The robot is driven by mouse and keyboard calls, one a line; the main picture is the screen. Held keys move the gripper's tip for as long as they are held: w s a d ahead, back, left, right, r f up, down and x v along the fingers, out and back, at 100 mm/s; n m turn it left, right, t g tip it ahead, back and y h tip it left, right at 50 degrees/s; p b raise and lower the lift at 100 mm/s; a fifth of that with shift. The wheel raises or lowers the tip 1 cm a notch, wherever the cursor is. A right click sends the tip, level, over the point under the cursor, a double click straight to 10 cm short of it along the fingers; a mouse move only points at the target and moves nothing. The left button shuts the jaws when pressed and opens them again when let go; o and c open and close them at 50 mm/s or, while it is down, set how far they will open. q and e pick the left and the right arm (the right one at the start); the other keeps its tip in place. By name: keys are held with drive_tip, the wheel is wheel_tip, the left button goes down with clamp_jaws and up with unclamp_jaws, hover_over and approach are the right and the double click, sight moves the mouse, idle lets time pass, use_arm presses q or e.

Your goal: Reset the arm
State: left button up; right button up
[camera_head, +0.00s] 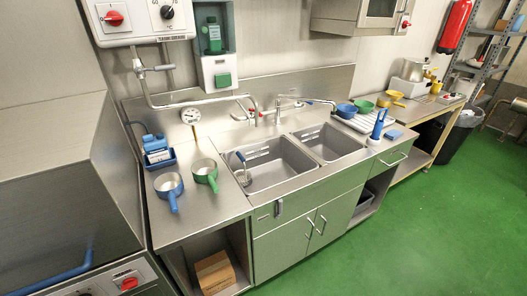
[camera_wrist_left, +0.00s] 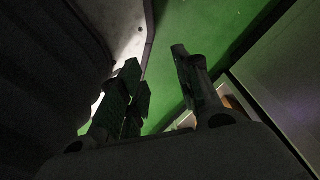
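My left gripper (camera_wrist_left: 160,85) shows in the left wrist view with its two dark fingers spread apart. Nothing is between the fingers, and green floor shows beyond them. The left arm is not seen in the head view. My right gripper is in neither view.
A steel counter with two sinks (camera_head: 268,168) fills the middle of the head view. A blue-handled pan (camera_head: 169,185) and a green-handled pan (camera_head: 205,172) stand at its left, near a blue caddy (camera_head: 158,155). Green floor (camera_head: 440,230) is clear at the right.

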use_arm(q)
drive_tip(key=s+a+f, duration=0.2)
drive_tip(key=s+f, duration=0.2)
drive_tip(key=s, duration=0.5)
drive_tip(key=shift+s+f, duration=0.15)
drive_tip(key=shift+f, duration=0.1)
idle(0.8)
